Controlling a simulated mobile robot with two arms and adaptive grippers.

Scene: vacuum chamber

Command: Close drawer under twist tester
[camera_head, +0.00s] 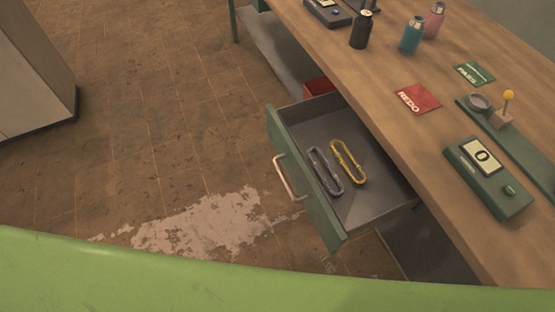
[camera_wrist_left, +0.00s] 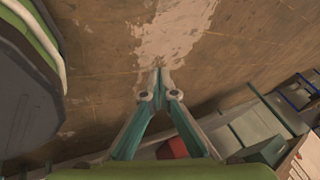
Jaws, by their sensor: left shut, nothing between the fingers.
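The drawer (camera_head: 375,190) under the workbench is pulled open in the head view. It has a green front (camera_head: 315,198) with a metal bar handle (camera_head: 287,178). A dark grey loop (camera_head: 325,170) and a yellow loop (camera_head: 348,160) lie inside. On the bench above are a green device with a display (camera_head: 485,178) and a green base (camera_head: 520,145) with a grey ring and yellow knob; I cannot tell which is the twist tester. My left gripper (camera_wrist_left: 160,75) is shut and empty above the floor in the left wrist view. My right gripper is not in view.
The workbench (camera_head: 400,60) carries a red REDO card (camera_head: 417,98), a green PASS card (camera_head: 474,73) and several bottles near its back. A red bin (camera_head: 318,87) sits beneath, beside the drawer. The floor (camera_head: 150,130) before the drawer is clear, with a pale worn patch.

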